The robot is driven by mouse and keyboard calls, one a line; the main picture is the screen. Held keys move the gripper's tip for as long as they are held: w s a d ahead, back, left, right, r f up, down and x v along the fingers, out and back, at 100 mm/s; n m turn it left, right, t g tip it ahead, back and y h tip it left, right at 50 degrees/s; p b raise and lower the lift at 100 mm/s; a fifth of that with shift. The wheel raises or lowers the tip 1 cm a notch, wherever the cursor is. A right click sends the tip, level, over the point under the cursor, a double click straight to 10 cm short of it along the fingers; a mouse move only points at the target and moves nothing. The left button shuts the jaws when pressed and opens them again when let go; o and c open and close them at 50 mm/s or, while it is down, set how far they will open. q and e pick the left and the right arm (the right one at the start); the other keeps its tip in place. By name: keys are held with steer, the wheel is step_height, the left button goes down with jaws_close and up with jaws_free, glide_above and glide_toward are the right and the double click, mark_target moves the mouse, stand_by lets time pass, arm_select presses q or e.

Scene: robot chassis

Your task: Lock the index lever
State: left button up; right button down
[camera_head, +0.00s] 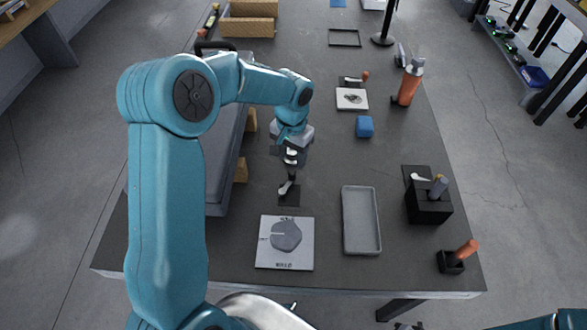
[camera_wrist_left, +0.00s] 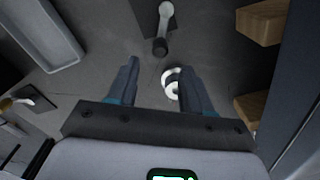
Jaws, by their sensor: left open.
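A small lever (camera_head: 288,186) with a light arm and a dark knob stands on a dark square plate in the middle of the table. It also shows at the top of the left wrist view (camera_wrist_left: 164,22). Which lever is the index lever I cannot tell for sure. My left gripper (camera_head: 290,154) points down just behind this lever, apart from it. Its fingers (camera_wrist_left: 155,68) are open. A white round piece (camera_wrist_left: 171,84) shows between them, close to the right finger and partly hidden by it. My right gripper is out of view.
A grey tray (camera_head: 361,246) and a square plate with a dark disc (camera_head: 271,258) lie in front. A black block with a handle (camera_head: 428,207) and an orange-handled stick (camera_head: 461,252) stand right. A blue cube (camera_head: 364,127) and an orange bottle (camera_head: 410,84) stand farther back. Wooden blocks (camera_wrist_left: 261,22) line the left.

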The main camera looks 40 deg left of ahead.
mark_target(289, 170)
arm_select(q)
step_height(289, 170, down, 7)
steer(key=shift+s, duration=0.1)
steer(key=shift+f, duration=0.25)
steer(key=shift+s+r, duration=0.1)
jaws_close()
steer(key=shift+a+f+n+b, duration=0.3)
steer(key=shift+n+b, duration=0.4)
steer(key=shift+b, duration=0.45)
steer(key=shift+r+n, duration=0.1)
steer(key=shift+n, duration=0.2)
steer(key=shift+a+r, duration=0.1)
steer(key=shift+r, duration=0.1)
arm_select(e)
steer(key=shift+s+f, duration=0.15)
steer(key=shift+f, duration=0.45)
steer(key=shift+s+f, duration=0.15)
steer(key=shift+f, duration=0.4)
